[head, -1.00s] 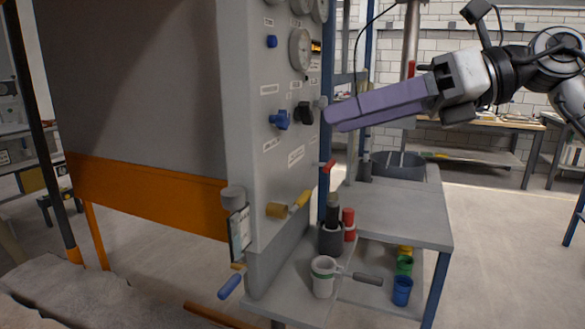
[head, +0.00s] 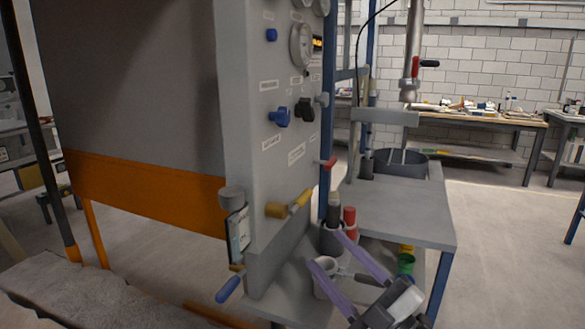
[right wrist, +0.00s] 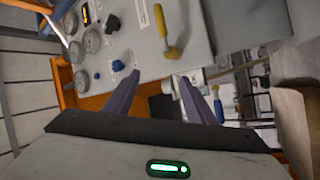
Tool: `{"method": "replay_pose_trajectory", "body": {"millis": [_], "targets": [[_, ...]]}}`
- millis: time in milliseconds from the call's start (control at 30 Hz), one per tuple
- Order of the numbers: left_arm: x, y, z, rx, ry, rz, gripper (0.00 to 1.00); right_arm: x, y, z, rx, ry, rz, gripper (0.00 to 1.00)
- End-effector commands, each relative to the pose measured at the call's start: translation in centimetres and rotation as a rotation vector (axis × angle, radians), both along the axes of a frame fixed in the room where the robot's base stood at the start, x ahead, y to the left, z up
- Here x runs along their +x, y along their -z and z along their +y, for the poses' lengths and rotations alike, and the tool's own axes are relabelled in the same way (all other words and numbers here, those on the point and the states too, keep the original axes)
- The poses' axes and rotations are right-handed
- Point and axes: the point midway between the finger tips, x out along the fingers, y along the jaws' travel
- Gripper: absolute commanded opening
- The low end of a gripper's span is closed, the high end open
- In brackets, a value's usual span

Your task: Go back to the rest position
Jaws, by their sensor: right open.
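My right gripper (head: 330,250) is at the lower right of the head view, its two purple fingers spread apart with nothing between them. It overlaps the grey shelf and partly hides a white mug (head: 322,268) there. In the right wrist view the two purple fingers of my right gripper (right wrist: 172,92) are apart and empty, pointing towards the grey control panel (right wrist: 165,25). The panel (head: 270,160) stands left of the gripper in the head view. My left gripper is not in view.
The panel carries gauges (head: 301,45), a blue knob (head: 280,117) and a yellow-handled valve (head: 290,204). A side table (head: 400,215) holds a dark round basin (head: 400,163). A red-topped item (head: 349,217) and a green cup (head: 405,264) are close to the gripper. Open floor (head: 500,260) lies to the right.

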Motion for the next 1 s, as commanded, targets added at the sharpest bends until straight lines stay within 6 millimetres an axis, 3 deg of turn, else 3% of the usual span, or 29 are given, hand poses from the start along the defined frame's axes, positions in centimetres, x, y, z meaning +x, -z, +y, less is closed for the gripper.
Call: {"method": "replay_pose_trajectory", "body": {"millis": [33,100,267,400,500,600,733,833,1000], "targets": [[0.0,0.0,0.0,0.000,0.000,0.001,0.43,-0.7,4.1,-1.0,0.068,0.045,0.141,0.51],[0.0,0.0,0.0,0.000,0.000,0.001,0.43,-1.7,9.2,-2.5,0.148,0.110,0.318,0.51],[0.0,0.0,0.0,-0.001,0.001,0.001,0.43,-6.3,20.1,-5.4,0.291,0.252,0.688,0.51],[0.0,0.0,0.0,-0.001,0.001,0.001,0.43,-12.7,28.6,-7.3,0.387,0.370,0.988,0.51],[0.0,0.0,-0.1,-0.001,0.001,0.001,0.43,-17.8,33.3,-8.2,0.442,0.445,1.176,0.51],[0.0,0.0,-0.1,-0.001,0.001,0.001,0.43,-22.3,36.6,-8.8,0.481,0.506,1.325,0.51],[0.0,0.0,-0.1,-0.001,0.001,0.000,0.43,-26.3,38.8,-9.1,0.510,0.555,1.444,0.51],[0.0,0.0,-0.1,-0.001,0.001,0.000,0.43,-27.7,39.5,-9.2,0.520,0.572,1.484,0.51],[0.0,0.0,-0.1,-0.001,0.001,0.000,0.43,-27.8,39.6,-9.2,0.521,0.573,1.487,0.51]]}}
